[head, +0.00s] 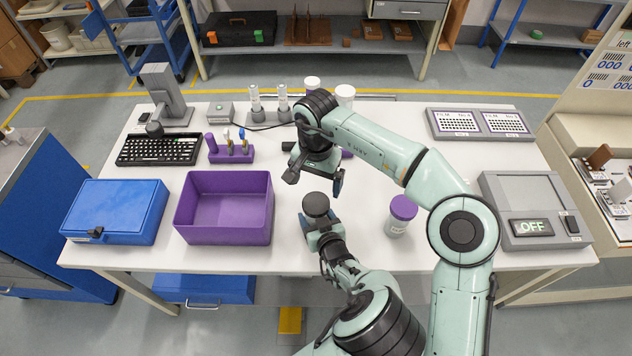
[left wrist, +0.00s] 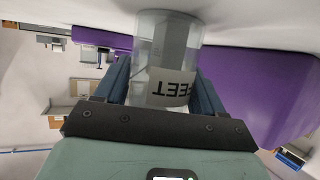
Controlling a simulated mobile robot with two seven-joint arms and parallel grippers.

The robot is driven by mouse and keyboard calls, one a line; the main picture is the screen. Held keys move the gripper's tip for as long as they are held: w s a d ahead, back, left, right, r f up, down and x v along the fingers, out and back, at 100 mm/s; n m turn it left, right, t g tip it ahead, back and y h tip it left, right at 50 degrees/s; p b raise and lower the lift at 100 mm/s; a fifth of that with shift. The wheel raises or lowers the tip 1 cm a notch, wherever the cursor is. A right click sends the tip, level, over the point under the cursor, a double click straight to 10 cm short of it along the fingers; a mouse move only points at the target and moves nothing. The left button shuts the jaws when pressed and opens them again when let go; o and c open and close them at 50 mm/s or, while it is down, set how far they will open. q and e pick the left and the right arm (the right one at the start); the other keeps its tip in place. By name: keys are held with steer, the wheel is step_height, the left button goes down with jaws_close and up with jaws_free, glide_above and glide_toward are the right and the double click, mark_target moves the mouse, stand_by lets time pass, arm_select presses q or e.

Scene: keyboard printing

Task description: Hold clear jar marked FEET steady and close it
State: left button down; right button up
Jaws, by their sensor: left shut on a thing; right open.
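The clear jar marked FEET (left wrist: 168,50) stands between the blue fingers of my left gripper (left wrist: 160,85) in the left wrist view, its label upside down there. In the head view my left gripper (head: 318,222) is shut around it in the front middle of the table. A dark grey round top (head: 316,204), which looks like the jar's lid, sits above those fingers; I cannot tell how tightly it is seated. My right gripper (head: 315,180) is open and empty, pointing down just above and behind the lid. The jar's body is mostly hidden in the head view.
A purple bin (head: 190,218) stands close left of the jar, with a blue case (head: 115,210) beyond. A purple-lidded jar (head: 402,210) stands to the right, before a grey device reading OFF (head: 535,195). A purple holder (head: 232,155) and keyboard (head: 160,150) lie behind.

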mark_target(316, 202)
steer(key=shift+f, duration=0.1)
steer(key=shift+f, duration=3.95)
steer(key=shift+c, duration=0.4)
steer(key=c, duration=1)
steer(key=o, duration=1.1)
steer(key=shift+r, duration=2.3)
step_height(316, 202, up, 4)
steer(key=shift+f, duration=0.25)
